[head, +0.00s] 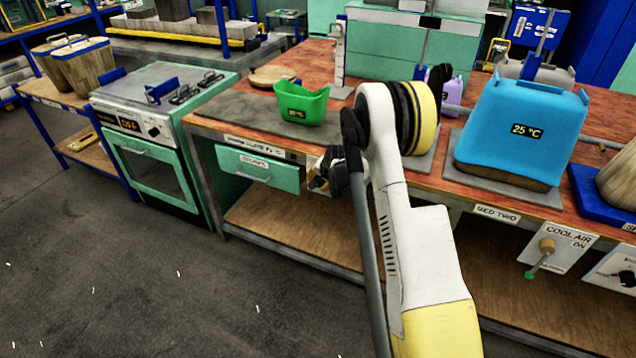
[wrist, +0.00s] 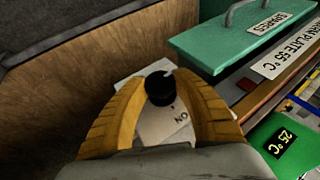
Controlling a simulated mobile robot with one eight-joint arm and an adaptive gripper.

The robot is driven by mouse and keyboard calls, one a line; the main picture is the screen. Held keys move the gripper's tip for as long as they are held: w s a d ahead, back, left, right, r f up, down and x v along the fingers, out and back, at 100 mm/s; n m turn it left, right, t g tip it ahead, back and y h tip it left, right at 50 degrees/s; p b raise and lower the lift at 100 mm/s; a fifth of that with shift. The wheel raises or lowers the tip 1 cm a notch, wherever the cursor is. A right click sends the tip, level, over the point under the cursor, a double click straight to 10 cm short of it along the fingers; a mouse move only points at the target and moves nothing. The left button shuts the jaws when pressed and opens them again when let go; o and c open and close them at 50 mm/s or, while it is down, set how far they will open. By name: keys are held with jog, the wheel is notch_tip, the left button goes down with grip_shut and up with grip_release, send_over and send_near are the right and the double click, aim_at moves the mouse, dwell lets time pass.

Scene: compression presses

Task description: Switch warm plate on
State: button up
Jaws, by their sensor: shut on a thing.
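A black round knob (wrist: 160,87) sits on a pale switch panel (wrist: 155,128) marked ON in the wrist view. My gripper (wrist: 158,78) has one yellow-brown finger on each side of the knob and is shut on it. In the head view my gripper (head: 319,182) is at the bench front, below the table edge, and mostly hides the panel. The warm plate (head: 228,112) is a grey slab on the bench top, with a label reading 55 °C on the edge below it. A green bin (head: 301,103) showing 25 °C stands on its right part.
A green SPARES drawer (head: 252,166) is just left of my gripper and close above it in the wrist view. A blue tub (head: 520,130) stands right on the bench. A COOL AIR switch (head: 545,248) is further right. An oven (head: 150,130) stands left.

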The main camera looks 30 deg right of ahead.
jog(key=t+y, duration=0.1)
jog(key=t, duration=0.1)
jog(key=m+t+y, duration=0.1)
jog(key=t+y, duration=0.1)
jog(key=t, duration=0.1)
jog(key=shift+s+d+f, duration=0.1)
jog(key=shift+f, duration=0.1)
jog(key=m+t+y, duration=0.1)
jog(key=t, duration=0.1)
jog(key=m+t+y, duration=0.1)
jog(key=t, duration=0.2)
jog(key=shift+t, duration=0.3)
dwell(0.4)
jog(key=o, duration=1.2)
jog(key=shift+r, duration=0.1)
